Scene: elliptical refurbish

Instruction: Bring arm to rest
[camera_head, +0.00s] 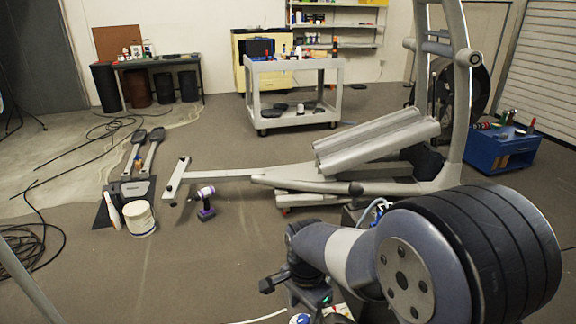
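My arm reaches in from the lower right, with its large dark ribbed joint (470,255) close to the camera. A grey and white link (335,248) runs left from it and bends down at a dark wrist. The dark end of my arm, with my gripper (268,285), points left above the floor at the bottom middle. The fingers are too small and dark to tell whether they are open or shut. I see nothing clearly held. The elliptical machine (375,140) stands behind my arm, which hides part of its lower right side.
A purple and white drill (206,203), a white bucket (140,218) and a white bottle (113,212) stand on the floor at left, near detached pedals (150,152). A grey cart (292,92) stands behind. A blue tool box (500,150) is at right. Cables (35,240) lie far left. Floor left of my arm is mostly clear.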

